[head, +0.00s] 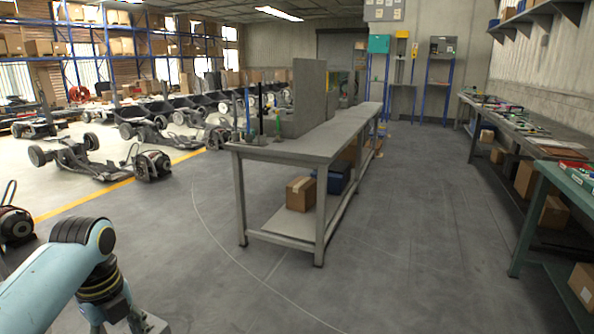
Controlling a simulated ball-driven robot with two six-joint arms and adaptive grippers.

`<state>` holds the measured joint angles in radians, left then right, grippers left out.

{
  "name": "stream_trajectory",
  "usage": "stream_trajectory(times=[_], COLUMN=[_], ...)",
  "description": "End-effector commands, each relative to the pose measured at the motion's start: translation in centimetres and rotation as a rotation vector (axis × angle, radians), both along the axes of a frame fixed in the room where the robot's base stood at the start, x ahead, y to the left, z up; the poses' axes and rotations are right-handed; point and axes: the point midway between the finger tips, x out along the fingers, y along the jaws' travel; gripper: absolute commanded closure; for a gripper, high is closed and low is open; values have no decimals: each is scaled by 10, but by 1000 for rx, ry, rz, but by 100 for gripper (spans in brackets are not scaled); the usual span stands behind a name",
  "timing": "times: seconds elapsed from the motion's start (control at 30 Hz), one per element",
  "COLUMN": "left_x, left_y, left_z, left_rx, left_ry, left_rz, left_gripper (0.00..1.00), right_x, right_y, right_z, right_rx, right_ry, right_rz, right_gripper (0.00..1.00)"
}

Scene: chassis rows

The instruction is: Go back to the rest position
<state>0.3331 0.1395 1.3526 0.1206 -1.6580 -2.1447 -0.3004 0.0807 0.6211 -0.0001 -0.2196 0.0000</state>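My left arm, light blue with black joint rings, comes in at the lower left corner. A grey metal part at its end, which looks like the top of my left gripper (143,322), is cut off by the bottom edge. Its fingers are out of view, so I cannot see whether it is open or holds anything. My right arm and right gripper are not in view.
A long grey workbench (290,150) stands ahead, with a cardboard box (300,193) on its lower shelf. A green bench (570,182) and a long side bench (515,128) line the right. Wheeled chassis (75,155) stand left beyond a yellow line. Grey floor between benches is clear.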

Motion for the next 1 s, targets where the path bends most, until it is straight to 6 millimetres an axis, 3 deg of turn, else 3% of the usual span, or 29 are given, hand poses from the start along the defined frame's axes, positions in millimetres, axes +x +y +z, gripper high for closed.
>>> stream_trajectory(times=[0.13,0.27,0.53,0.7,1.0], left_x=[-16,-35,-98,-154,-211], left_y=[-2,-4,-13,-21,-29], left_z=[-4,-7,-2,17,54], left_rx=[5,8,-14,-77,-190], left_ry=[-19,-43,-126,-197,-253], left_rz=[120,273,755,1194,1668], left_gripper=[52,52,52,52,52], right_x=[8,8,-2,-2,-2], right_y=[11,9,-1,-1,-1], right_z=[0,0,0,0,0], right_rx=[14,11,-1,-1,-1], right_ry=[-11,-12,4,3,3], right_rz=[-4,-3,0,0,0], right_gripper=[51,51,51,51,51])
